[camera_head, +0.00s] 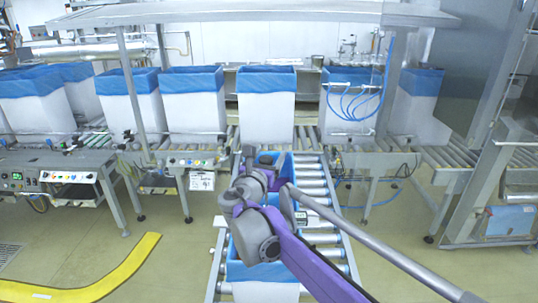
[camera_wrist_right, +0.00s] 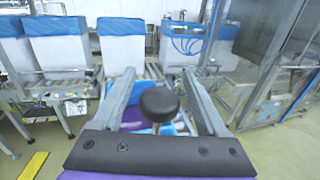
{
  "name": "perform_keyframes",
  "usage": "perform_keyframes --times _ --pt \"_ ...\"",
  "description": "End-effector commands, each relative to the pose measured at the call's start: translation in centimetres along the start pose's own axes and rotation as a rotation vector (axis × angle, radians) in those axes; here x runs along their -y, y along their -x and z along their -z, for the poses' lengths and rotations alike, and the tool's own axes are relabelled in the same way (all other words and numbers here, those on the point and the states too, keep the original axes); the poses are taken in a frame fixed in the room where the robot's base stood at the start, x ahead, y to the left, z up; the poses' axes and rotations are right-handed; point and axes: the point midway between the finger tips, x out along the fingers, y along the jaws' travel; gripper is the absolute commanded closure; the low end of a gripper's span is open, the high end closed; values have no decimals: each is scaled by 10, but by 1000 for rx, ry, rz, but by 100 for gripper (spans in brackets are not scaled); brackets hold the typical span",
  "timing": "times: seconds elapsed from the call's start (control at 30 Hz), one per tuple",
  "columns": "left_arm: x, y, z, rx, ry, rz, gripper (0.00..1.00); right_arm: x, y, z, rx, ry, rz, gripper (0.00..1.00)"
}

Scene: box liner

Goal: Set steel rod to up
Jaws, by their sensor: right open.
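The steel rod (camera_head: 375,240) is a long grey bar in the head view. It slants from the lower right up to my right wrist, and its upper end is partly hidden there. My right gripper (camera_head: 270,160) is over the roller conveyor in the head view, its fingers small and hard to make out. In the right wrist view my right gripper (camera_wrist_right: 158,76) is open, its two grey fingers wide apart. A round black knob (camera_wrist_right: 158,103) shows between them, with clear space on both sides. I cannot tell if the knob belongs to the rod. My left gripper is not in view.
A roller conveyor (camera_head: 318,208) runs towards me under my right arm. Several white boxes with blue liners (camera_head: 266,112) stand in a row behind. A control panel (camera_head: 68,177) is at left. A yellow floor strip (camera_head: 100,283) lies at lower left, with open floor beside it.

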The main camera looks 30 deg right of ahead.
Motion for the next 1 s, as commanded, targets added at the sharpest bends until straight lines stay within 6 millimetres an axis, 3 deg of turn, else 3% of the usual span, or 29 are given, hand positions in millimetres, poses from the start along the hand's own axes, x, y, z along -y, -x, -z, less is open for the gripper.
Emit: perform_keyframes --times 0.17,0.57,1.0 --pt "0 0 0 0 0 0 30 0 0 0 0 0 0 28" --pt "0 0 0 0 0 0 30 0 0 0 0 0 0 100" --pt "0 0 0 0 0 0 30 0 0 0 0 0 0 100"
